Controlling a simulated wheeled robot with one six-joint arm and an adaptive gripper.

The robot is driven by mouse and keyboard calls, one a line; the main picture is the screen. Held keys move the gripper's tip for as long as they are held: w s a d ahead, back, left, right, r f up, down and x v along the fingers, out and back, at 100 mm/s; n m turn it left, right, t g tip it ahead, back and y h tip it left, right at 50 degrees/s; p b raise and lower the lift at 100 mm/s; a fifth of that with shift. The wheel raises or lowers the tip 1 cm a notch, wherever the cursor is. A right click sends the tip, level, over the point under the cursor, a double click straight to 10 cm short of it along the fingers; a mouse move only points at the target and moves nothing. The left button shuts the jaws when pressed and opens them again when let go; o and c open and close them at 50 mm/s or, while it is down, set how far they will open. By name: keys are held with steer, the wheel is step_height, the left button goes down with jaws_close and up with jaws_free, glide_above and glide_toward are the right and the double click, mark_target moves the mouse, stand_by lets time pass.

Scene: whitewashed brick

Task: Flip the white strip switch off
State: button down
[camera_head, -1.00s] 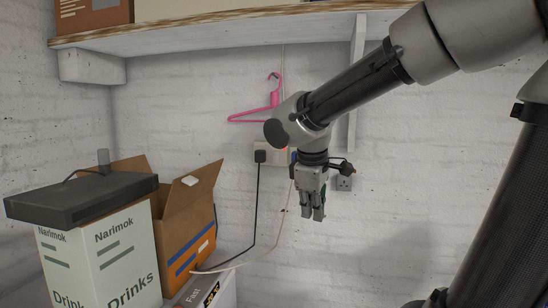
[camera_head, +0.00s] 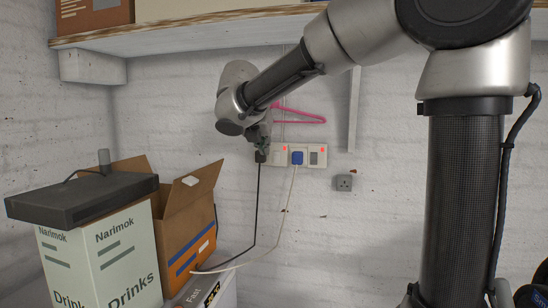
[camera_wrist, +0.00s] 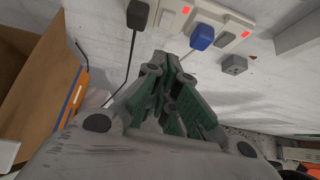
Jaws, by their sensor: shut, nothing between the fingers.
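A white socket strip (camera_head: 309,162) is fixed to the brick wall. It has red lights, a blue plug (camera_head: 297,158) and a black plug (camera_head: 261,157) at its left end. In the wrist view the strip (camera_wrist: 222,21) runs across the top, with a red light on either side of the blue plug (camera_wrist: 202,36). My gripper (camera_head: 263,148) is shut and empty, in front of the strip's left end by the black plug. In the wrist view my fingertips (camera_wrist: 170,58) point at the wall just below the strip. The gripper hides part of the strip's left end.
A pink hanger (camera_head: 305,120) hangs above the strip, under a wooden shelf (camera_head: 200,32). A separate grey socket (camera_head: 344,183) sits lower right. Black and pale cables hang from the plugs. Boxes, including an open cardboard box (camera_head: 187,228), stand at left.

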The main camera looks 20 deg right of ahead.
glide_toward(277, 160)
steer(key=x, duration=0.5)
steer(key=shift+a+f, duration=0.1)
steer(key=shift+f, duration=0.4)
steer(key=shift+w+d+r, duration=0.25)
steer(key=shift+r, duration=0.1)
